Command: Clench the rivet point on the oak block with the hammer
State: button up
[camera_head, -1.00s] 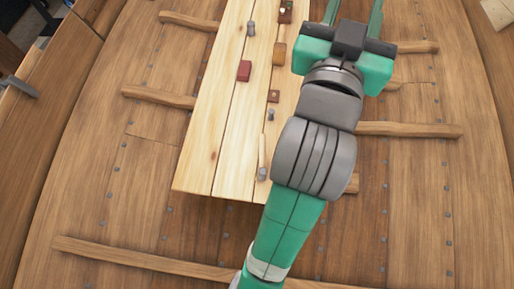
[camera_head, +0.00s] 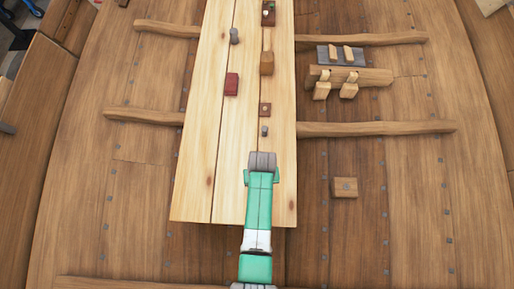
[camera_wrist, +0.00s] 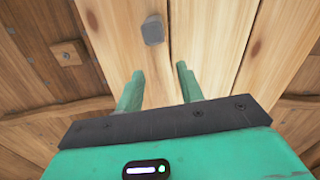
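A square oak-coloured block (camera_head: 345,187) with a small grey rivet point in its middle lies on the hull planking, right of the pale plank bench. It also shows at the left of the wrist view (camera_wrist: 68,53). The hammer's grey head (camera_wrist: 152,30) is on the bench in the wrist view, beyond my fingertips. Its pale handle is hard to tell from the planks there, and my arm hides the hammer in the head view. My gripper (camera_wrist: 160,70) points down at the bench with its fingers apart, open; I see nothing clearly held. In the head view my arm covers it.
The pale bench (camera_head: 205,185) also carries a red block (camera_head: 231,84), a brown block (camera_head: 267,62), a grey cylinder (camera_head: 234,35) and a small brown square (camera_head: 265,109). Wooden ribs (camera_head: 375,128) cross the hull. Wooden pieces lie on a grey plate (camera_head: 328,55) at right.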

jog(key=shift+f+b, duration=4.1)
jog(key=shift+f, duration=0.4)
grip_shut()
jog(key=shift+r, duration=0.25)
jog(key=shift+r+p, duration=0.5)
jog(key=shift+p, duration=0.25)
